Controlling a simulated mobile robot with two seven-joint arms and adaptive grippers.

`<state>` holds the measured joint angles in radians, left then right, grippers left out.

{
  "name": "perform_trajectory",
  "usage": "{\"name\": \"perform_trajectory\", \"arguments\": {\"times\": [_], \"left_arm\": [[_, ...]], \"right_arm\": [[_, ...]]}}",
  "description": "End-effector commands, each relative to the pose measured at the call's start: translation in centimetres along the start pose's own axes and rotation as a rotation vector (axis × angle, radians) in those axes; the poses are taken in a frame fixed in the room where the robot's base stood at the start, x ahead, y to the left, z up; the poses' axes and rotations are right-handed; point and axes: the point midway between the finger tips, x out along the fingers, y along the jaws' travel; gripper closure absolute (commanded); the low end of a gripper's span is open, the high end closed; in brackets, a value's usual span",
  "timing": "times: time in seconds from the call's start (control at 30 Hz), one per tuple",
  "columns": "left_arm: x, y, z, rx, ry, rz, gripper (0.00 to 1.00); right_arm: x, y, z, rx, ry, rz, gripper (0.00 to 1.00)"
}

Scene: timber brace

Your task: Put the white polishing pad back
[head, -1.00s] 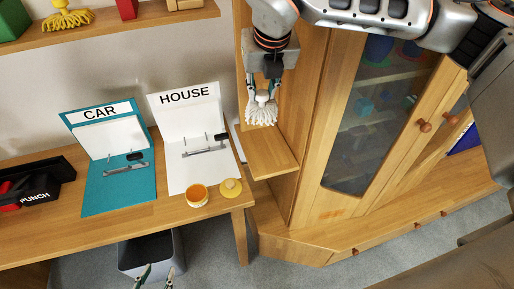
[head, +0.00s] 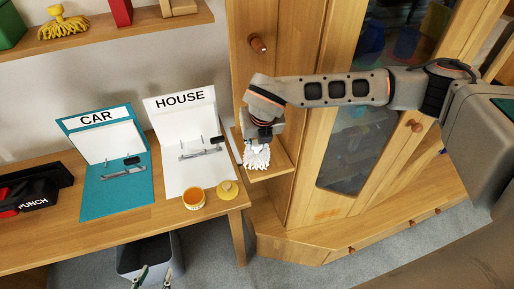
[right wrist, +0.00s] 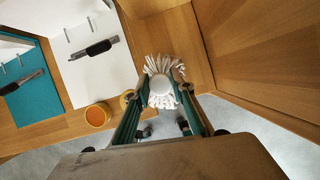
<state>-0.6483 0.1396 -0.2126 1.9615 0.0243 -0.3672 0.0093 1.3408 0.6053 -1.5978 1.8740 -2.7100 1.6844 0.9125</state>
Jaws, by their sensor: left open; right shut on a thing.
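The white polishing pad (head: 257,157) is a round, fringed white piece. My right gripper (head: 262,141) is shut on it and holds it over the small wooden ledge (head: 279,166) on the cabinet's left side. In the right wrist view the pad (right wrist: 162,90) sits between the fingers of my right gripper (right wrist: 161,82), with the ledge (right wrist: 190,45) behind it. I cannot tell whether the pad touches the ledge. My left gripper (head: 152,278) is open and empty at the bottom edge, in front of the grey bin.
The desk (head: 60,230) holds a teal CAR folder (head: 117,192), a white HOUSE folder (head: 185,170), an orange-filled jar (head: 194,199) and a yellow lid (head: 228,191). A yellow fringed pad (head: 64,25) is on the upper shelf. The cabinet (head: 305,190) stands right of the ledge.

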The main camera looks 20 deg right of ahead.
Motion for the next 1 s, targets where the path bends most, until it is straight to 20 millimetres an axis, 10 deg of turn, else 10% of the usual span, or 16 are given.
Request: {"name": "perform_trajectory", "arguments": {"times": [0.5,0.57,1.0], "left_arm": [[-0.1,0.0,-0.1,0.0,0.0,0.0,0.6],[-0.1,0.0,-0.2,0.0,0.0,0.0,0.6],[-0.1,0.0,-0.2,0.001,0.0,0.0,0.6]], "right_arm": [[3.0,0.0,-1.3,0.0,0.001,-0.001,0.94],[3.0,0.0,-1.3,0.0,0.001,-0.001,0.61],[2.5,0.0,-1.2,0.0,0.0,0.0,0.6]]}}
